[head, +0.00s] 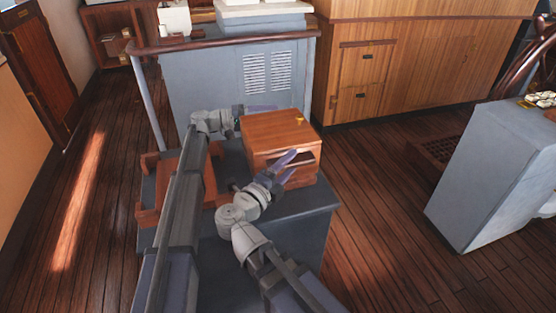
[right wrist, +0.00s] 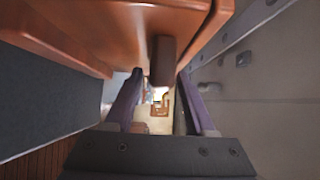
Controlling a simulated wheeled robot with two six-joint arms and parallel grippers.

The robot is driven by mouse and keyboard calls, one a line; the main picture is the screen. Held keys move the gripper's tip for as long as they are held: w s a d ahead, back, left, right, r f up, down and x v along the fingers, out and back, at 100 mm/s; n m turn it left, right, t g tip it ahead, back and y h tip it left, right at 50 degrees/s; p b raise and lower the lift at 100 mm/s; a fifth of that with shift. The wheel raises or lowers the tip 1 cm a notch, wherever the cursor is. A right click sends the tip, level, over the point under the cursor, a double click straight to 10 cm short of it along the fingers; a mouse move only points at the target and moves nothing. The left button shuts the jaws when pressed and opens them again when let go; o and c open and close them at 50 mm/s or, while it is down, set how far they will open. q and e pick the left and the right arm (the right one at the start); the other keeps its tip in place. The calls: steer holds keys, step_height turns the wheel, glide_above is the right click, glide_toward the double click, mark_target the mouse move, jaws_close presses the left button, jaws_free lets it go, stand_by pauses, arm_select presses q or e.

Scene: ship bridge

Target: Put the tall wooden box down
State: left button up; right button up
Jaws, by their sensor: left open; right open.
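The tall wooden box (head: 280,132) is reddish brown with a small yellow mark on its lid. It stands upright on the grey cabinet top (head: 300,204). My left gripper (head: 262,109) is at the box's far side, open, partly hidden behind it. My right gripper (head: 290,168) is open at the near side, by a gap in the box's front. In the right wrist view, the box (right wrist: 100,25) fills the top, and a brown peg-like part (right wrist: 162,60) hangs between the spread fingers (right wrist: 160,95). I cannot tell whether they touch it.
A low wooden frame (head: 148,212) lies left of the box, partly behind my arm. A grey vented console (head: 210,85) stands behind. Wooden drawers (head: 362,75) are at the back right. A grey console (head: 490,160) stands right, with open plank floor between.

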arm_select(q)
steer(key=s+a, duration=0.2)
steer(key=a, duration=1)
arm_select(e)
steer(key=v, duration=0.7)
steer(key=shift+s+a, duration=0.15)
steer(key=shift+s, duration=0.05)
steer(key=shift+r, duration=0.1)
